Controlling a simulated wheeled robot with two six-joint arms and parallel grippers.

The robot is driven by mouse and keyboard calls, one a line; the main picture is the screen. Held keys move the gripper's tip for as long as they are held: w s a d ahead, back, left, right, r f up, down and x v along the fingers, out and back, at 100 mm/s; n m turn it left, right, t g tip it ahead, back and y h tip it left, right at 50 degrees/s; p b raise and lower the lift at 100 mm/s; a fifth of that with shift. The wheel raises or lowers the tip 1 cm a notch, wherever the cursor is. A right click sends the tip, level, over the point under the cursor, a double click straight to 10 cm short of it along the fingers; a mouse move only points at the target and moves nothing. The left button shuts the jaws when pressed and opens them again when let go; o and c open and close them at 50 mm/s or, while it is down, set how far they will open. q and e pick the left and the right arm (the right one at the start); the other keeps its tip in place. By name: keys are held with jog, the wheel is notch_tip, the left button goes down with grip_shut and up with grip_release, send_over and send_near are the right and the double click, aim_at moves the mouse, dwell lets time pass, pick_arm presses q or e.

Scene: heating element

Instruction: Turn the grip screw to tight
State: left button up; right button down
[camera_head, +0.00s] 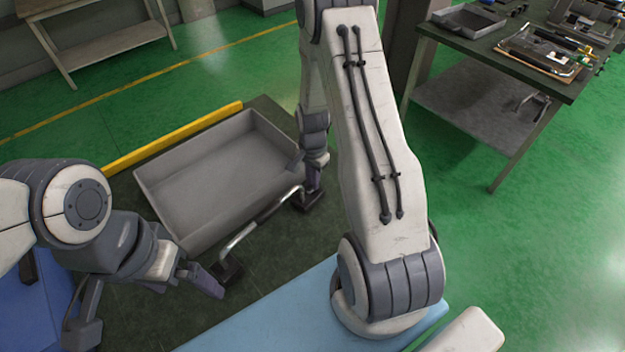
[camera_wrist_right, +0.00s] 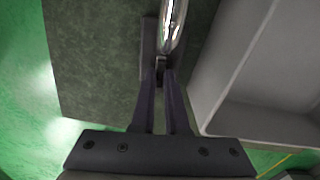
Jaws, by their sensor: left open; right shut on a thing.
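A bent silver tube, the heating element (camera_head: 262,220), runs along the near side of the grey bin, with a dark block (camera_head: 230,270) at its near end and another (camera_head: 309,200) at its far end. In the right wrist view the tube (camera_wrist_right: 173,25) rises from a dark holder (camera_wrist_right: 149,50). My right gripper (camera_wrist_right: 162,75) is shut on a small dark part at the tube's foot, apparently the grip screw, mostly hidden between the fingertips. In the head view my right gripper (camera_head: 312,182) points down at the far block. My left gripper (camera_head: 192,286) is open and empty, left of the near block.
The grey bin (camera_head: 160,212) is open and empty on the dark table (camera_head: 135,205), right beside the tube. A yellow bar (camera_head: 172,138) lies behind it. A light blue surface (camera_head: 275,318) is at the front. A workbench (camera_head: 500,75) stands at the back right.

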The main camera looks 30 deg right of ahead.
jog(key=shift+m, duration=0.3)
jog(key=c, duration=0.9)
grip_release()
notch_tip(320, 180, up, 11)
jog(key=shift+f+b, duration=0.2)
jog(key=shift+b, duration=0.4)
